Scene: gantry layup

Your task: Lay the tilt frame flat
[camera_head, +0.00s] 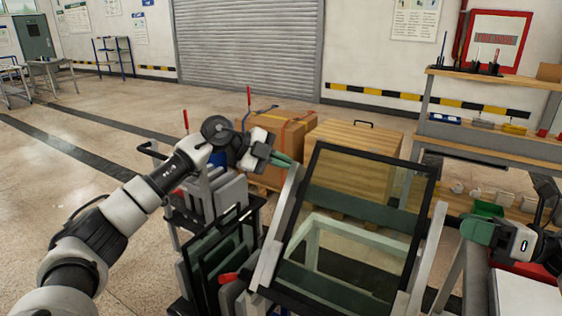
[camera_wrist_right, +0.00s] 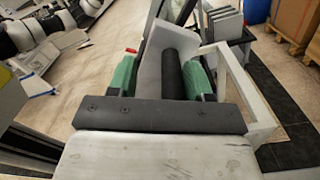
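The tilt frame (camera_head: 433,250) stands steeply tilted in the head view, with pale rails at its sides and a black-edged glass pane (camera_head: 350,225) on it. My left gripper (camera_head: 287,161) has its green fingertips at the frame's upper left edge; whether they touch it or are shut cannot be told. My right gripper (camera_head: 472,229) is at the frame's right side, by a short dark bar (camera_head: 452,221). In the right wrist view, the green fingers of my right gripper (camera_wrist_right: 160,75) are apart, on either side of the dark bar (camera_wrist_right: 172,70), with a gap showing on the left.
A rack (camera_head: 215,240) with upright dark panes stands left of the frame. Cardboard boxes (camera_head: 270,135) and a wooden crate (camera_head: 350,150) are behind it. A workbench (camera_head: 500,85) with shelves is at right. Open floor (camera_head: 120,130) lies at left.

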